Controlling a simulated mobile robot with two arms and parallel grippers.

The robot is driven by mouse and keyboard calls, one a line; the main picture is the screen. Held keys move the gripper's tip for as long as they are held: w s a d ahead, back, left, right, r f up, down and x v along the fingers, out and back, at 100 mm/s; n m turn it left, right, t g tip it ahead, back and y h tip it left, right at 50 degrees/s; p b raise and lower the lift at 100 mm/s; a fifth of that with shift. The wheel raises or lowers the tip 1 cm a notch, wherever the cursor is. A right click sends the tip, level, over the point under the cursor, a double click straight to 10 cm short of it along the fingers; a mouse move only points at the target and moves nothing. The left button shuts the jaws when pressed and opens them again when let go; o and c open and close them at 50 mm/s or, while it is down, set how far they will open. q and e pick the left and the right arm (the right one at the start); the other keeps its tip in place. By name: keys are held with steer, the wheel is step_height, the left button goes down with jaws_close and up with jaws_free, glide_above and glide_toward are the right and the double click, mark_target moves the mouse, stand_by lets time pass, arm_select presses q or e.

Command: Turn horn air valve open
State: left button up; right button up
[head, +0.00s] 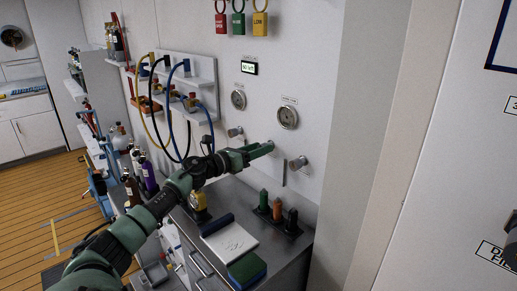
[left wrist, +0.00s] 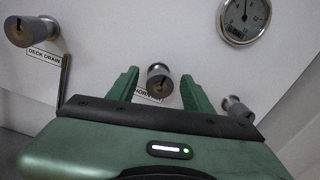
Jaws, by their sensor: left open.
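The horn air valve (left wrist: 159,78) is a short grey round knob on the white panel, with a partly covered "HORN" label below it. In the left wrist view it shows between the two green fingers of my left gripper (left wrist: 158,88), which is open. I cannot tell whether the fingers touch it. In the head view my left gripper (head: 260,149) reaches to the panel and mostly hides this valve. My right gripper is not in view.
A deck drain valve (left wrist: 22,32) is left of the horn valve, and another valve (head: 298,163) is to the right. Round gauges (head: 287,117) sit above. Below is a metal counter with a notepad (head: 230,240), a green-blue block (head: 246,270) and small bottles (head: 277,209).

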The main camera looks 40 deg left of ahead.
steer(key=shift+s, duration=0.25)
arm_select(q)
jaws_close()
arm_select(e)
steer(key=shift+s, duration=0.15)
